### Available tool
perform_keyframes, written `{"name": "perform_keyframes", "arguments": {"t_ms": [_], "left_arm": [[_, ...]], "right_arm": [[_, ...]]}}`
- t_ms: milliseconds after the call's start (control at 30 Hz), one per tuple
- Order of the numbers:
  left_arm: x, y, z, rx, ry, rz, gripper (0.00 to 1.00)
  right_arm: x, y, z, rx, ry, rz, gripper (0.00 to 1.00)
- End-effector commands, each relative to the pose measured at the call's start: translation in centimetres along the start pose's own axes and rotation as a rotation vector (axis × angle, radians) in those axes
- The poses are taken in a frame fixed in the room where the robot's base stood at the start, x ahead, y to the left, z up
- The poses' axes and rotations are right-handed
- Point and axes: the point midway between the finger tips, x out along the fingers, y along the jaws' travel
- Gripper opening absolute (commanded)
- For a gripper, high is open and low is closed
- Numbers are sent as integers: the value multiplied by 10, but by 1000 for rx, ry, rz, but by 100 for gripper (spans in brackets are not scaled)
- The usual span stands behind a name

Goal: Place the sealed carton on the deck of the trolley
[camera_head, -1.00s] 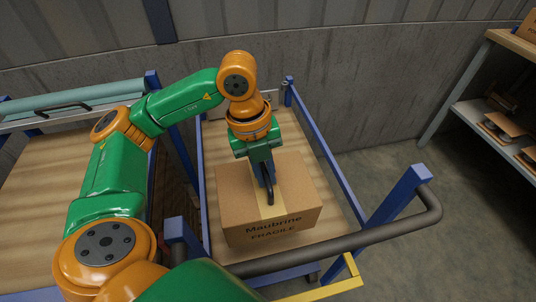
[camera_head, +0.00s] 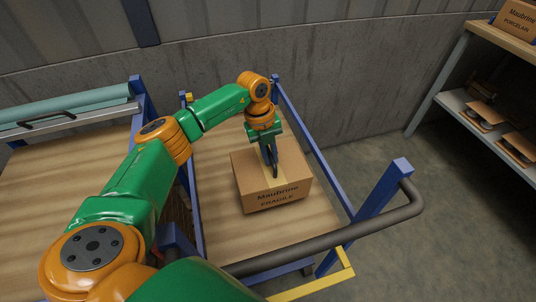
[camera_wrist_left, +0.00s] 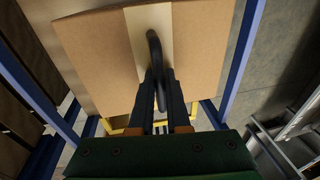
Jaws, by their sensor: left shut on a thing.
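The sealed carton (camera_head: 274,190) is a brown box with a tape strip, marked "Maubrine FRAGILE". It is over the wooden deck (camera_head: 226,232) of the blue-framed trolley, towards the far half. I cannot tell whether its underside touches the deck. My left gripper (camera_head: 272,170) points down at the carton's top and is shut on its dark handle. In the left wrist view the carton (camera_wrist_left: 200,45) fills the upper middle, and the gripper (camera_wrist_left: 160,85) closes on the handle over the tape. My right gripper is not in view.
A dark push bar (camera_head: 330,238) crosses the trolley's near end, and blue rails (camera_head: 312,145) run along its sides. A wooden-topped table (camera_head: 60,205) stands at left. A shelf (camera_head: 475,115) with another Maubrine carton (camera_head: 516,20) stands at right. Bare deck lies nearer me.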

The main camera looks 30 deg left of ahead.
Motion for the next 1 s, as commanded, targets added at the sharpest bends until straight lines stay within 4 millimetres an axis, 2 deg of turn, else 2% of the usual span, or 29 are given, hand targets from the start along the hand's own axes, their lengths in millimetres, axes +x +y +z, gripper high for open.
{"name": "perform_keyframes", "arguments": {"t_ms": [233, 467, 500, 600, 867, 967, 1000], "left_arm": [[30, 2, 7, -2, 1, 0, 0], [34, 3, 7, -2, -1, -2, 0], [36, 4, 7, -2, 0, 1, 23], [36, 4, 7, -2, 0, 1, 45], [35, 4, 7, -2, 0, 1, 45], [24, 3, 8, -2, -2, -1, 45], [15, 3, 8, -1, -2, -1, 45]], "right_arm": [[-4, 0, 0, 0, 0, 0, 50], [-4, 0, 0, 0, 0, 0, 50], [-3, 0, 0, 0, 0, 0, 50], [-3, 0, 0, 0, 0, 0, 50], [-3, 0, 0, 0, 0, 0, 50], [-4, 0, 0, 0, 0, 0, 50], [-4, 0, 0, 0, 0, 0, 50]]}}
